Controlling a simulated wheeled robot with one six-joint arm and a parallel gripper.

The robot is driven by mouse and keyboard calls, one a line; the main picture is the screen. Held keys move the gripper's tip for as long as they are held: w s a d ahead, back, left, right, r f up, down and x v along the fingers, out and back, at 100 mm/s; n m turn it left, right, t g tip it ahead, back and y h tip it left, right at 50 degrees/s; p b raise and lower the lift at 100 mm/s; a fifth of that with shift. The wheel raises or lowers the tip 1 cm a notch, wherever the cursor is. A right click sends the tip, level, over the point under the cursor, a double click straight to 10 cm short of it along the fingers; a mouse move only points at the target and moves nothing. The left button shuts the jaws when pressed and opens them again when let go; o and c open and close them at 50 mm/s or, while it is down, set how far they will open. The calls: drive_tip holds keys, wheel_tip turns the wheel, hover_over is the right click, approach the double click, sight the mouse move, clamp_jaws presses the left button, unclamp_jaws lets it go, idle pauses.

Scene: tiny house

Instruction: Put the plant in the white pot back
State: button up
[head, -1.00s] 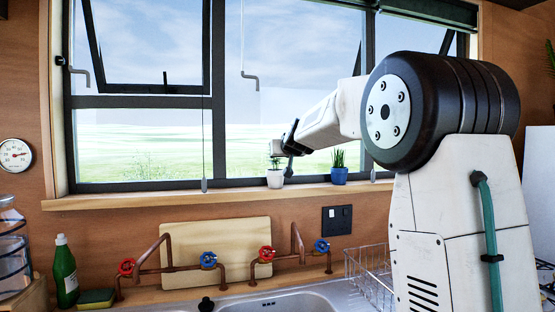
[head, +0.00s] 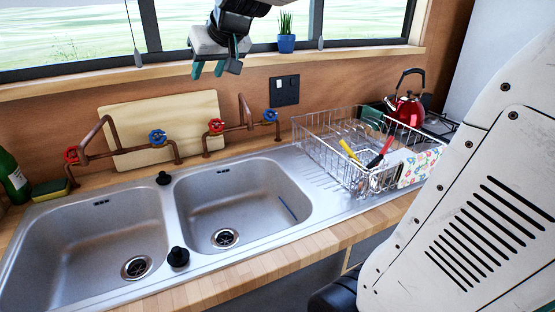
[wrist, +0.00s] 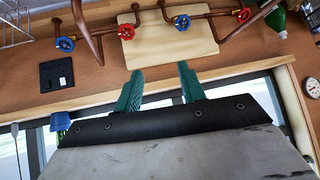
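The plant in the white pot does not show in either current view; the stretch of windowsill (head: 150,82) behind my gripper is partly hidden. My gripper (head: 209,69) hangs in front of the window, at about sill height in the picture, with its teal fingers pointing down. In the wrist view my gripper (wrist: 160,70) has its two fingers apart with nothing between them. A plant in a blue pot (head: 286,43) stands on the sill to the right of my gripper.
Below are a double sink (head: 240,205), copper pipes with red and blue taps, and a cutting board (head: 160,128). A wire dish rack (head: 325,150) stands right of the sink, with a red kettle (head: 407,108) behind it. A green bottle (head: 12,180) is at far left.

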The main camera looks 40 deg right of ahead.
drive_tip(key=s+a+f+g, duration=0.2)
drive_tip(key=s+f, duration=0.3)
drive_tip(key=s, duration=0.4)
drive_tip(key=s+a+f+g, duration=0.2)
drive_tip(key=s+f, duration=0.3)
drive_tip(key=s, duration=0.5)
drive_tip(key=s+a+f+n+g, duration=0.1)
drive_tip(key=s+a+f+g, duration=0.1)
drive_tip(key=s+f, duration=0.4)
drive_tip(key=s+g, duration=0.1)
drive_tip(key=s, duration=0.3)
drive_tip(key=shift+s+a+g, duration=0.2)
drive_tip(key=shift+g, duration=0.1)
